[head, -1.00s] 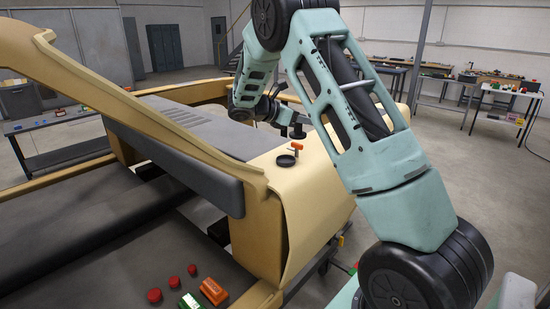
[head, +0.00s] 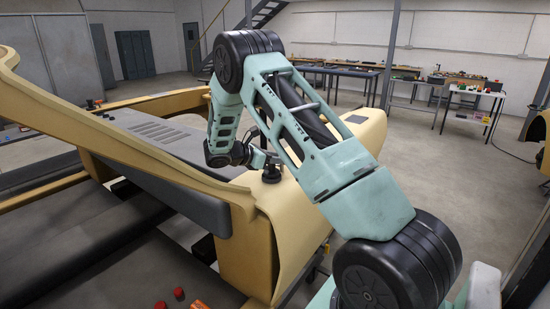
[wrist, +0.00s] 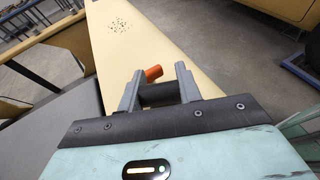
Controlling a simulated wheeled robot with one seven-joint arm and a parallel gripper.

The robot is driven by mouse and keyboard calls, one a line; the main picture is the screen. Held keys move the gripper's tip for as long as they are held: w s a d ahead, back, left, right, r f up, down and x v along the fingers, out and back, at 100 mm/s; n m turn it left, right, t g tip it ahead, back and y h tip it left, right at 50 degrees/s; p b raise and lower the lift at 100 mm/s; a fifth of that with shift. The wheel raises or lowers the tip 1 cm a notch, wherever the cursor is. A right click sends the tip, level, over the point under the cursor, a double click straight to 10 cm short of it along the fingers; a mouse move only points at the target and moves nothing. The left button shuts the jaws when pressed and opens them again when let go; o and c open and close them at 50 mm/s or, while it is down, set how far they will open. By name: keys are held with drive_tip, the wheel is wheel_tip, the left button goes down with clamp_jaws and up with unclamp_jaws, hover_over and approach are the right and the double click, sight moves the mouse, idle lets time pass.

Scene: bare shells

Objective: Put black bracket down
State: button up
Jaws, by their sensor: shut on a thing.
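My gripper (wrist: 160,84) is shut on a dark, rounded piece, the black bracket (wrist: 160,95), which spans the space between its two grey fingers in the wrist view. An orange piece (wrist: 153,73) shows just beyond the bracket, over the tan shell (wrist: 120,40). In the head view my gripper (head: 267,165) is low at the tan shell's right end (head: 290,210). A black part (head: 271,175) shows under it, at or very near the shell's top. I cannot tell whether the bracket touches the surface. The orange piece is hidden there by my arm.
Red round pieces (head: 178,293) and an orange block (head: 199,305) lie on the dark surface at the bottom. Worktables (head: 340,72) stand at the back. Open floor (head: 440,170) is on the right.

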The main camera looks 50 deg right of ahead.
drive_tip(key=shift+f, duration=0.3)
drive_tip(key=shift+f, duration=0.35)
drive_tip(key=o, duration=1.2)
drive_tip(key=shift+r, duration=0.2)
drive_tip(key=shift+w+a+r, duration=0.1)
drive_tip(key=shift+a+r, duration=0.1)
drive_tip(key=b+v, duration=0.3)
drive_tip(key=v, duration=0.4)
